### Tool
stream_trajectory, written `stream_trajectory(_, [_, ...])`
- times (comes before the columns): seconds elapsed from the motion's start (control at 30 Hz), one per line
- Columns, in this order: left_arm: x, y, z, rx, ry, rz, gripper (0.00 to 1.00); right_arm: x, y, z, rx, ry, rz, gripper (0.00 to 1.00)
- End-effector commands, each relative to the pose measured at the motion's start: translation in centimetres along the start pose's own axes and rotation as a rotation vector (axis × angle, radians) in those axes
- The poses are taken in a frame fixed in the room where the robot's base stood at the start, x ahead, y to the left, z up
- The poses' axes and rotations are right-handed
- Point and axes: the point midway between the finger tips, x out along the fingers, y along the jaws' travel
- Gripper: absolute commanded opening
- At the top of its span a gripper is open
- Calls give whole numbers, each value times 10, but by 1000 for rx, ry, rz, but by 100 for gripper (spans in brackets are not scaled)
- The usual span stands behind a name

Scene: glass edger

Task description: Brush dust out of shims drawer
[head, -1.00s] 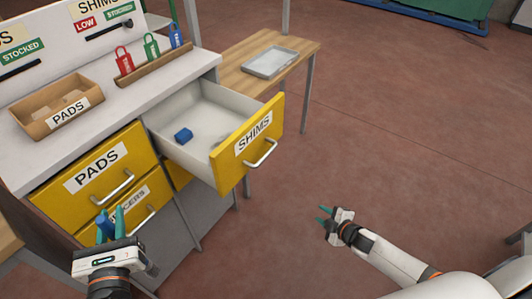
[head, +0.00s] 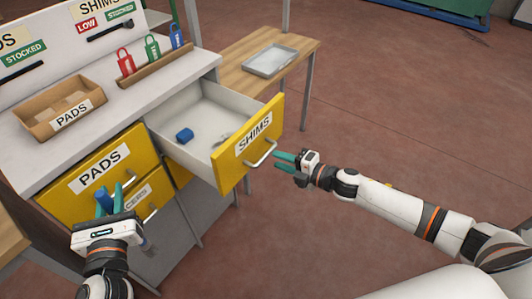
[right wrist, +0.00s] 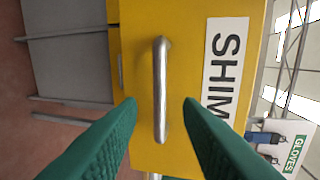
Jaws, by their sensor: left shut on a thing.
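The yellow-fronted SHIMS drawer (head: 233,160) is pulled open. A small blue block (head: 185,135) lies in it, with a faint greyish patch (head: 222,138) near the front that I cannot identify clearly. My left gripper (head: 109,200) is shut on a blue-handled tool (head: 103,201), in front of the lower left drawers; its lower part is mostly hidden. My right gripper (head: 285,160) is open just in front of the SHIMS drawer's metal handle (head: 262,154). In the right wrist view, the fingers (right wrist: 159,104) appear either side of the upright handle (right wrist: 160,88), not visibly touching it.
The closed PADS drawer (head: 75,190) is left of the open one. A PADS box (head: 38,112) and a rack of red, green and blue tags (head: 150,67) stand on the bench top. A grey tray (head: 271,61) sits on the wooden side table. The floor at right is clear.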

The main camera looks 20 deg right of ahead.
Motion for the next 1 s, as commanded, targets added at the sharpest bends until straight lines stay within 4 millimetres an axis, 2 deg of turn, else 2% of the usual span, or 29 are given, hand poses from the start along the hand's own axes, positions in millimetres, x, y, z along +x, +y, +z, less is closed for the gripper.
stream_trajectory(0.1, [0, 0, -4, 0, 1, 0, 0, 25, -2, 0, 1, 1, -3, 33])
stream_trajectory(0.3, [0, 0, -6, 0, 1, 0, 0, 51, 0, -1, 1, 2, -1, 33])
stream_trajectory(0.43, [0, 0, -6, 0, 1, 0, 0, 58, 0, 0, 0, 2, 0, 33])
stream_trajectory(0.7, [0, 0, -6, 0, 1, 0, 0, 59, 1, 0, 1, 2, 1, 33])
stream_trajectory(0.77, [0, 0, -6, 0, 1, 0, 0, 59, 1, 0, 1, 2, 1, 26])
stream_trajectory(0.9, [0, 0, -6, 0, 1, 0, 0, 59, 1, 0, 1, 2, 1, 3])
stream_trajectory(0.93, [0, 0, -6, 0, 1, 0, 0, 59, 1, 0, 1, 2, 1, 0])
stream_trajectory(1.0, [0, 0, -6, 0, 1, 0, 0, 59, 1, 0, 1, 2, 1, 0])
